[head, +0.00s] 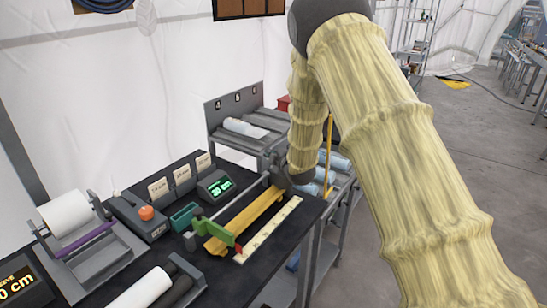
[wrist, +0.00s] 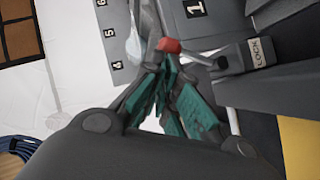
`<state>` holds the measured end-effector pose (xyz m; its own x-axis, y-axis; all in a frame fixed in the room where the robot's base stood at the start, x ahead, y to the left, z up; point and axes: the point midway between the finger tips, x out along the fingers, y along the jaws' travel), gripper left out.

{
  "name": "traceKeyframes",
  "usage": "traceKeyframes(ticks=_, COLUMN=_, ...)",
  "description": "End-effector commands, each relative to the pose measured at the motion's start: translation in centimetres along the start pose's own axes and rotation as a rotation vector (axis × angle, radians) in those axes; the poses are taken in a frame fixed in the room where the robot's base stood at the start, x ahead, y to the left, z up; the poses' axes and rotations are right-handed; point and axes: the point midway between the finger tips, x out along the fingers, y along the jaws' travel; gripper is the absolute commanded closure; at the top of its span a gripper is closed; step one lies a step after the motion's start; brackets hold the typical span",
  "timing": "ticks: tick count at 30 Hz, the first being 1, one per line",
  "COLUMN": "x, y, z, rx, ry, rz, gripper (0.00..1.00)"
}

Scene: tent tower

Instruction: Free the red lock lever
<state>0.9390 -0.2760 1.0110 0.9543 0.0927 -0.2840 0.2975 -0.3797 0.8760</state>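The red lock lever (wrist: 170,45) shows in the wrist view as a red knob on a thin rod running right toward a grey block marked LOCK (wrist: 260,52). My gripper (wrist: 168,72) has its teal-padded fingers angled in toward each other, with the tips close together just below the red knob. I cannot tell whether the tips touch the knob or grip it. In the head view, my gripper (head: 282,180) is a dark shape at the far end of the black bench, partly hidden by my yellow-sleeved arm. The lever cannot be made out there.
The black bench (head: 115,272) carries a yellow trough (head: 243,220), a cream ruler strip (head: 268,229), a green piece (head: 214,231) and a white roll (head: 66,213). A numbered grey rack (head: 232,103) stands behind. Open floor (head: 480,140) lies to the right.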

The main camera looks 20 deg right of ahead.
Motion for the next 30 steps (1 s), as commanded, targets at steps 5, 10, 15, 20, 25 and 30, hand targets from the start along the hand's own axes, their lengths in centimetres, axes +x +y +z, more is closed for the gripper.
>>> traceKeyframes(ticks=5, x=0.1, y=0.5, z=0.3, rx=0.000, ry=-0.003, rz=0.009, gripper=1.00)
traceKeyframes(ticks=10, x=-0.3, y=0.7, z=-0.4, rx=-0.001, ry=-0.002, rz=0.009, gripper=1.00)
traceKeyframes(ticks=15, x=-1.4, y=0.8, z=-2.9, rx=-0.006, ry=0.007, rz=0.004, gripper=1.00)
traceKeyframes(ticks=20, x=-3.4, y=0.5, z=-3.8, rx=-0.005, ry=0.008, rz=0.001, gripper=1.00)
traceKeyframes(ticks=25, x=-6.4, y=0.8, z=-3.2, rx=-0.002, ry=0.002, rz=0.004, gripper=1.00)
traceKeyframes(ticks=30, x=-9.1, y=1.0, z=-3.0, rx=-0.002, ry=0.001, rz=0.004, gripper=1.00)
